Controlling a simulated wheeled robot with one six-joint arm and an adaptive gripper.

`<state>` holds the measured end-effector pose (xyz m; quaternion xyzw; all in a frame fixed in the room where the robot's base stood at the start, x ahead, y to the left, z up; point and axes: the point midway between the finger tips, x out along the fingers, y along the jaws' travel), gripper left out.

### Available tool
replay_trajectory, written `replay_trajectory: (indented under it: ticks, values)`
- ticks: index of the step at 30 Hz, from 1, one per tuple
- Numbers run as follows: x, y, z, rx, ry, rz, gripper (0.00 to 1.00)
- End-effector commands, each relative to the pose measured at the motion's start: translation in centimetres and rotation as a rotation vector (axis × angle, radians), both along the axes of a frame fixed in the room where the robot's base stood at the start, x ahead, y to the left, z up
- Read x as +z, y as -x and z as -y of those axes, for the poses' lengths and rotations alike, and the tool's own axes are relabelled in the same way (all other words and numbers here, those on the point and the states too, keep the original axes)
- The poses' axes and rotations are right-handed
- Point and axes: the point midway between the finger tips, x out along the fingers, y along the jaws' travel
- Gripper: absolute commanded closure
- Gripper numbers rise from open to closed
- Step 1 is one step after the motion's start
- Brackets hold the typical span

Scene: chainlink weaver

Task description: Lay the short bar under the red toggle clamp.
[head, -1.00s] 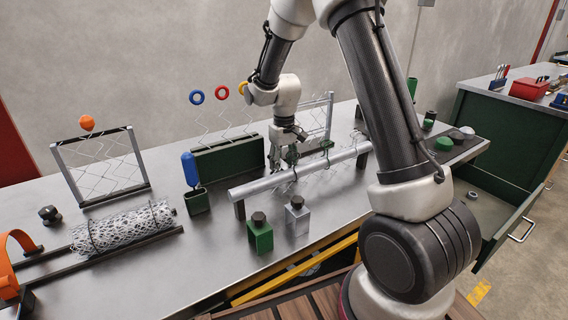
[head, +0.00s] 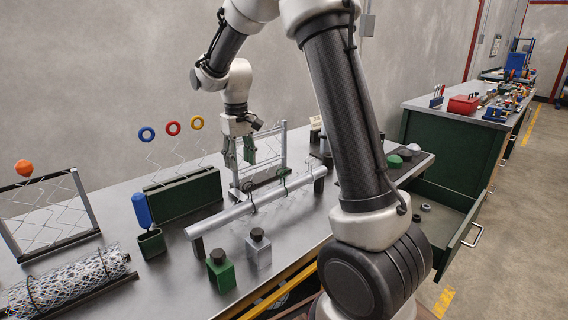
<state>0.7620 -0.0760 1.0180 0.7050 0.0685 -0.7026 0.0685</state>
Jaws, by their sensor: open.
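My gripper (head: 240,162) hangs pointing down over the near bench, its two fingers apart with nothing seen between them. It is above and behind a silver tube (head: 232,214) and in front of an upright metal frame with wire mesh (head: 271,152). I cannot make out a short bar in the head view. I cannot pick out a red toggle clamp either; red items on the far bench are too small to tell.
A green and a grey bottle (head: 258,248) stand before the tube. A green block (head: 186,195) with wire zigzags and coloured rings stands left, beside a blue-handled tool (head: 142,210). An open drawer (head: 450,222) juts out at right. A red box (head: 463,104) sits on the far bench.

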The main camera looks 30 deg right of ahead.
Motion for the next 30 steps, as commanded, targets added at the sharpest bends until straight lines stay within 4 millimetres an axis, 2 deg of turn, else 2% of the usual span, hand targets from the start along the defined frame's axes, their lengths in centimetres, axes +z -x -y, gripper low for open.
replay_trajectory:
  ticks: [2,5,6,10,14,18,21,23,24,27,30]
  values:
    - [1.7,1.3,0.6,-0.01,-0.003,0.023,0.52]
    - [4.9,4.5,1.8,-0.033,-0.009,0.067,0.52]
    - [6.3,6.3,2.4,-0.045,-0.013,0.09,0.52]
    - [9.8,12.9,4.3,-0.087,-0.022,0.166,0.52]
    - [11.5,19.5,5.7,-0.127,-0.029,0.241,0.52]
    - [11.5,25.3,6.7,-0.163,-0.034,0.309,0.52]
    - [11.0,28.0,7.1,-0.181,-0.036,0.342,0.52]
    - [10.7,29.1,7.2,-0.188,-0.038,0.356,0.52]
    - [10.5,29.5,7.2,-0.191,-0.038,0.362,0.48]
    - [10.3,30.1,7.3,-0.196,-0.038,0.369,0.48]
    - [10.3,29.8,7.3,-0.194,-0.038,0.365,0.48]
